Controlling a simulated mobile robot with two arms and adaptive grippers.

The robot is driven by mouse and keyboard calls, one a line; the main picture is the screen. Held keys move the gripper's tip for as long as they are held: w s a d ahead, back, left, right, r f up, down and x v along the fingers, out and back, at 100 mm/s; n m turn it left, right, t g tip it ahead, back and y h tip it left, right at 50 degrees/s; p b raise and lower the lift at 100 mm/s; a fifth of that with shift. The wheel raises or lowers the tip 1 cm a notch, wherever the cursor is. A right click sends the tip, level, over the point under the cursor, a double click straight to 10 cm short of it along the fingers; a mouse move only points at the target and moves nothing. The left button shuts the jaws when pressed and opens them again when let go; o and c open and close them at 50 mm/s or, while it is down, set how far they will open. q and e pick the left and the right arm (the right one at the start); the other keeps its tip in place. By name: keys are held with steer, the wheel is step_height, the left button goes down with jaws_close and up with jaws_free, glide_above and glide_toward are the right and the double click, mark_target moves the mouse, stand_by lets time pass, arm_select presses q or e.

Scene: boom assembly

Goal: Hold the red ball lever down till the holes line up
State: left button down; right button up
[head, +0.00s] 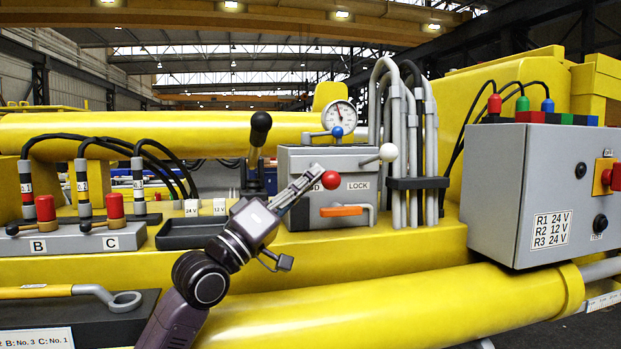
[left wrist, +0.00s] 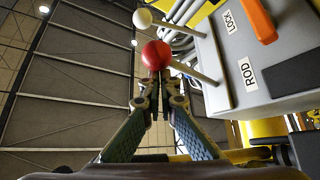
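The red ball (head: 330,180) tops a lever on the front of the grey valve box (head: 300,160). My left gripper (head: 314,173) comes up from the lower left with its fingertips at the ball's upper left. In the left wrist view the fingers run nearly together, and their tips (left wrist: 157,82) end right at the red ball (left wrist: 156,55). Nothing shows clearly between them; whether they touch the ball I cannot tell. No lined-up holes can be made out. My right gripper is not in view.
A white ball lever (head: 388,152) stands by the LOCK label (head: 358,186), and a blue ball lever (head: 337,132) is above. An orange handle (head: 341,211) sits below. Grey pipes (head: 398,150) rise on the right. A yellow cylinder (head: 400,305) crosses the front.

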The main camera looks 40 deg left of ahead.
arm_select(q)
steer(key=shift+w+d+f, duration=0.1)
steer(key=shift+f, duration=0.1)
stand_by(0.3)
steer(key=v, duration=1.2)
steer(key=shift+r, duration=0.1)
stand_by(0.4)
stand_by(0.8)
